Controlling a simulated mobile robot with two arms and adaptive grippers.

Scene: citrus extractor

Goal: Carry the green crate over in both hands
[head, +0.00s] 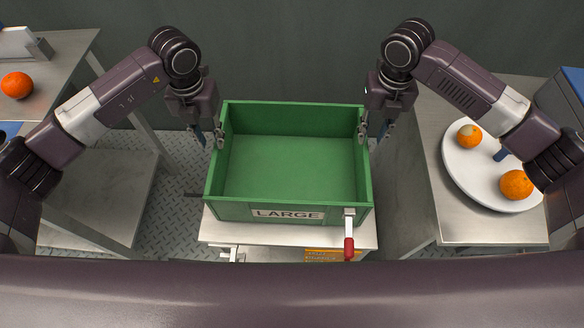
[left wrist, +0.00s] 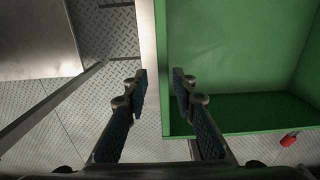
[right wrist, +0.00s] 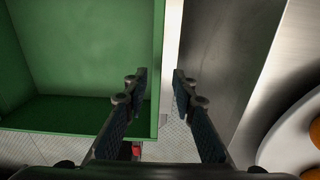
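The green crate (head: 290,212), empty and labelled LARGE, stands upright on a light metal stand (head: 225,231). My left gripper (head: 210,138) is at the crate's left wall, one finger on the outer side and one on the inner side. In the left wrist view its fingers (left wrist: 159,92) are apart, with the wall's edge showing between them. My right gripper (head: 374,133) is likewise at the right wall. In the right wrist view its fingers (right wrist: 160,92) are apart around the line of that wall. How close the fingers are to the walls in height is hard to tell.
A red-handled lever (head: 349,246) projects at the crate's front right. A table at right bears a white plate (head: 490,193) with oranges (head: 516,184). A table at left (head: 62,50) holds another orange (head: 17,85). Patterned metal floor (head: 165,215) shows between the left table and the stand.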

